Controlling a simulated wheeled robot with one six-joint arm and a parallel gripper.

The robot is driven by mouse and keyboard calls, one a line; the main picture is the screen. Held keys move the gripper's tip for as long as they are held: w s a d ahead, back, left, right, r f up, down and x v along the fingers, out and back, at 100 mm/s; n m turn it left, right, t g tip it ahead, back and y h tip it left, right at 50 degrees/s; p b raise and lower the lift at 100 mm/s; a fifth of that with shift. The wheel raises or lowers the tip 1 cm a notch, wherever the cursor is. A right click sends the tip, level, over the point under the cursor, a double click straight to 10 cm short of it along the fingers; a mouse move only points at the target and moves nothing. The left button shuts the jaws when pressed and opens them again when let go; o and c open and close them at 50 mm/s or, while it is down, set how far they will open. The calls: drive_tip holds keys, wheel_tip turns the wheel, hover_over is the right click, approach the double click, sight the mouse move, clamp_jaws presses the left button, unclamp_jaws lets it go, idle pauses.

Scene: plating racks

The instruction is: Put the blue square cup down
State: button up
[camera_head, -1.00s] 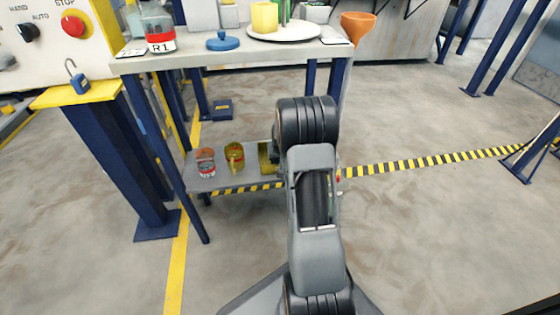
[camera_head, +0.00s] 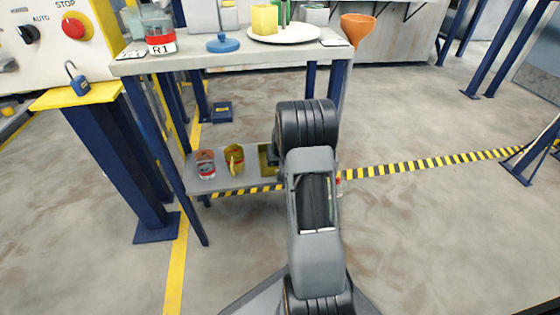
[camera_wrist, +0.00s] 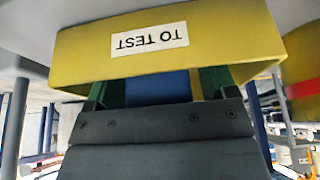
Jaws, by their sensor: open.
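In the wrist view, my gripper (camera_wrist: 168,84) has green fingers set apart, one on each side of a blue surface. This blue surface, likely the blue square cup (camera_wrist: 160,88), lies between the fingers, its upper part hidden behind a yellow bin wall. The yellow bin (camera_wrist: 75,55) has a "TO TEST" label that reads upside down; the fingertips are hidden behind its wall. In the head view, the yellow bin (camera_head: 266,163) shows on the low shelf, partly covered by my arm. The gripper and the blue cup are hidden there.
The low grey shelf (camera_head: 222,181) also holds a red-and-white cup (camera_head: 205,165) and a yellow cup (camera_head: 234,158) left of the bin.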

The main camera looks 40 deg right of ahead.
drive_tip(key=p+v, duration=0.5)
drive_tip(key=v, duration=0.7)
drive_tip(key=s+a+r+n+y, duration=0.1)
drive_tip(key=s+a+r, duration=0.2)
drive_tip(key=a, duration=0.3)
drive_tip(key=s+a+r+n, duration=0.1)
drive_tip(key=s+a+r, duration=0.1)
drive_tip(key=a+r, duration=0.3)
drive_tip(key=s+a+r+n+g+y, duration=0.1)
drive_tip(key=s+a+n, duration=0.2)
drive_tip(key=s+a, duration=0.9)
drive_tip(key=shift+s+r, duration=0.15)
drive_tip(key=shift+s, duration=0.4)
drive_tip(key=shift+a+r, duration=0.1)
drive_tip(key=shift+a, duration=0.05)
drive_tip(key=w+a+r+t+y+p, duration=0.1)
drive_tip(key=w+a+r+p, duration=0.15)
drive_tip(key=r+p, duration=1.35)
drive_tip(key=w+a+r+t+y+p, duration=0.1)
drive_tip(key=a+r+p, duration=0.2)
drive_tip(key=r+p, duration=1.35)
drive_tip(key=s+d+r+g+h+p, duration=0.1)
drive_tip(key=s+d+r+p, duration=0.2)
drive_tip(key=d+r, duration=0.1)
drive_tip(key=shift+d+r+h, duration=0.3)
drive_tip(key=shift+r+h, duration=0.1)
drive_tip(key=shift+r, duration=0.35)
drive_tip(key=shift+s, duration=0.1)
